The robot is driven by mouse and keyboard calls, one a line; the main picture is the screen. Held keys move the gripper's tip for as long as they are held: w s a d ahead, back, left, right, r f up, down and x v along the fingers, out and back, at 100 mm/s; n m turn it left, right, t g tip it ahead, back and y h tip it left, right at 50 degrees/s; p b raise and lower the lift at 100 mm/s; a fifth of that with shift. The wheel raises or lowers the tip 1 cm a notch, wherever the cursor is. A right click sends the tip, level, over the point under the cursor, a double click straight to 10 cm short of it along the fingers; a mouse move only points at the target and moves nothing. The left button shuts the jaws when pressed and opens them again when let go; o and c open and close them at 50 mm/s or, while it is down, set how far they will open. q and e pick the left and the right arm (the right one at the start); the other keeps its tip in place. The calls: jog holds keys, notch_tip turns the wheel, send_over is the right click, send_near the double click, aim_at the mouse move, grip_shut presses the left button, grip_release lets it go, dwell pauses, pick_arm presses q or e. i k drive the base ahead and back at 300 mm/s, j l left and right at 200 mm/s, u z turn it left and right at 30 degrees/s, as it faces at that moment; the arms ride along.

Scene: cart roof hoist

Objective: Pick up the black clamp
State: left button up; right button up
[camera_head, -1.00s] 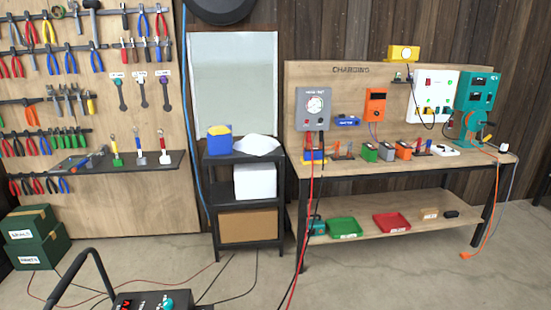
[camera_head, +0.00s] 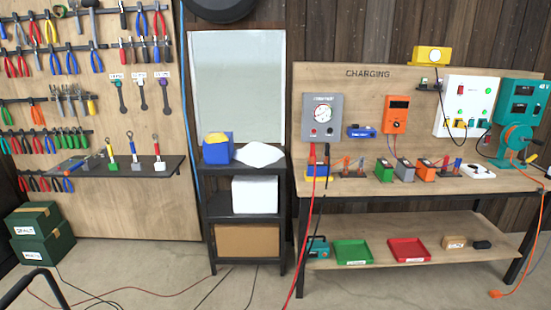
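A charging bench (camera_head: 380,188) stands at the right. On it is a grey tester box (camera_head: 335,104) with a round dial. A red lead (camera_head: 312,190) and a black lead (camera_head: 326,157) hang from the box. The black clamp cannot be told apart for certain; a small dark shape at the black lead may be it. Neither of my grippers is in view.
A black shelf rack (camera_head: 247,174) stands left of the bench with a blue box (camera_head: 217,152) on top. A tool board (camera_head: 130,210) and green boxes (camera_head: 45,246) are further left. A dark bar (camera_head: 30,282) is at lower left. Cables cross the open floor.

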aim_at(327, 146)
jog(key=i+l+u, duration=0.1)
jog(key=i+l, duration=0.35)
jog(key=i+l+u, duration=0.1)
jog(key=i+l, duration=0.3)
jog(key=i+l+u, duration=0.1)
jog(key=i+l, duration=0.3)
jog(key=l, duration=0.15)
jog(key=i+l+u, duration=0.1)
jog(key=i+l, duration=0.3)
jog(key=l, duration=0.15)
